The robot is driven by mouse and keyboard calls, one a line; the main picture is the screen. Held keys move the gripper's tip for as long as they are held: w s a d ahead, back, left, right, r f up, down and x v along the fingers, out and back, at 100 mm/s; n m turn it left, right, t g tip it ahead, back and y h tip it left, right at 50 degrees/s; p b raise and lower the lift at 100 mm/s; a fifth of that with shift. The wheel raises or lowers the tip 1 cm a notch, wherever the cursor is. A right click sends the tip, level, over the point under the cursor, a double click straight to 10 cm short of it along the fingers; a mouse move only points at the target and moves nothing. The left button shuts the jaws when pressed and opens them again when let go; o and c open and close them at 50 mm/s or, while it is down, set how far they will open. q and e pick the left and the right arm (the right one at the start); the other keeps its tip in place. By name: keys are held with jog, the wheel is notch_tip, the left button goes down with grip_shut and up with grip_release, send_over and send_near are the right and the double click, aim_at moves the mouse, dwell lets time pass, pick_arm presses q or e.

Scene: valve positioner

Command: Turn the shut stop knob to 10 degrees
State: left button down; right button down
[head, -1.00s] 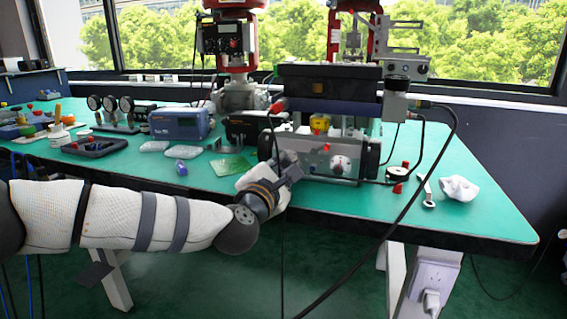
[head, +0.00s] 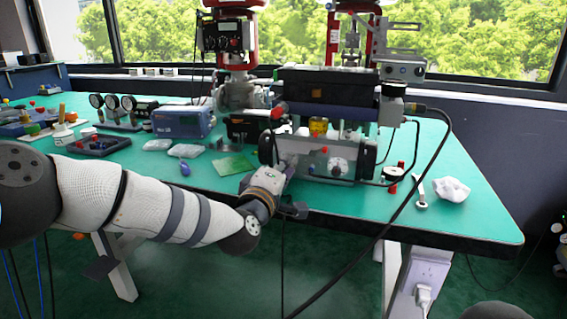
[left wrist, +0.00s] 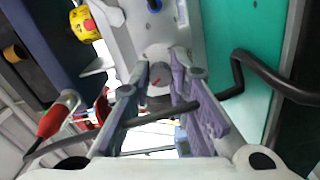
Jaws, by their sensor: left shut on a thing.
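The valve positioner is a grey metal box (head: 322,165) on the green bench, under a dark block. A pale round dial with dark marks (head: 338,167) is on the right of its front face. In the head view my left gripper (head: 288,164) is at the left of the front face and hides the knob. My right gripper is not in view.
A black cable (left wrist: 155,112) crosses between my left fingers and the camera. A yellow part (left wrist: 85,24) and a red-handled connector (left wrist: 56,118) are near. A wrench (head: 421,194) and crumpled white cloth (head: 452,190) lie right. The front bench strip is mostly clear.

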pick_arm(q)
jog(key=m+p, duration=0.1)
jog(key=m, duration=0.2)
jog(key=shift+r+m, duration=0.1)
jog(key=shift+m, duration=0.2)
jog(key=m+p, duration=0.1)
jog(key=m, duration=0.2)
jog(key=shift+m, duration=0.3)
jog(key=m+p, duration=0.1)
jog(key=m, duration=0.3)
jog(key=shift+m+p, duration=0.45)
jog(key=shift+m, duration=1.35)
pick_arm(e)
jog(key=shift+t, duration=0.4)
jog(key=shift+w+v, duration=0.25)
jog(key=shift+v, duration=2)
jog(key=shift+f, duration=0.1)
pick_arm(q)
jog(key=c, duration=1.5)
grip_release()
